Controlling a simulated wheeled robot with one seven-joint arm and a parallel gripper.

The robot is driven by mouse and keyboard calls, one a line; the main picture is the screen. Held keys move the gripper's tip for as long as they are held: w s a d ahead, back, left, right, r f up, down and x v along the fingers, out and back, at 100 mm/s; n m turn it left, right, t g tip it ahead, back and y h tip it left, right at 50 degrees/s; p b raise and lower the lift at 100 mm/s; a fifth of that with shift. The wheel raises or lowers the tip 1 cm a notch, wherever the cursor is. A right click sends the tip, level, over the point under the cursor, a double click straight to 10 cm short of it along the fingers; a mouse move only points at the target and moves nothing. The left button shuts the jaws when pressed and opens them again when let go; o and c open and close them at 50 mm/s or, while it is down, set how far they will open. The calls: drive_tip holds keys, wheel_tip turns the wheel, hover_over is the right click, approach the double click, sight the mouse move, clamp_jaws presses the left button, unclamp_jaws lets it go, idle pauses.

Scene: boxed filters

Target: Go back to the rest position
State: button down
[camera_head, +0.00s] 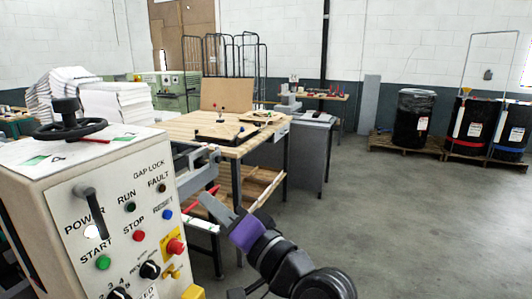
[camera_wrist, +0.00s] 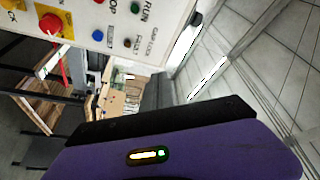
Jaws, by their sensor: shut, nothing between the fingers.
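My gripper (camera_head: 212,206) is in the head view at the lower middle, at the end of my arm with its purple wrist section. It points up and to the left, just right of the control cabinet (camera_head: 150,215) in the picture. Its fingers look shut, and nothing shows between them. In the wrist view the purple and black body of my gripper (camera_wrist: 180,145) fills the bottom, and the fingertips cannot be made out. The cabinet's button panel (camera_wrist: 120,22) shows along the top of the wrist view, apart from my gripper.
The cabinet bears a black handwheel (camera_head: 70,128), a lever and several buttons. A wooden workbench (camera_head: 185,127) stands behind my gripper. Black drums (camera_head: 412,118) stand on pallets at the back right. The grey floor (camera_head: 420,220) on the right is clear.

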drive_tip(key=s+d+f+m+t+h, duration=0.1)
drive_tip(key=s+d+f+t+h, duration=0.2)
drive_tip(key=s+d+f+h, duration=0.45)
drive_tip(key=s+d+f+t+h, duration=0.3)
drive_tip(key=s+d+f, duration=0.2)
drive_tip(key=d+f, duration=0.5)
drive_tip(key=s+d+f+n+g+h, duration=0.1)
drive_tip(key=s+d, duration=0.3)
drive_tip(key=s, duration=0.6)
drive_tip(key=s+d+f+n+g+h, duration=0.1)
drive_tip(key=s+d+f, duration=0.3)
drive_tip(key=s, duration=0.6)
drive_tip(key=s+d+f+g+h, duration=0.2)
drive_tip(key=s+d, duration=0.3)
drive_tip(key=s, duration=0.5)
drive_tip(key=shift+s+d+f+n, duration=0.15)
drive_tip(key=shift+s+f+n, duration=0.1)
drive_tip(key=shift+n, duration=0.15)
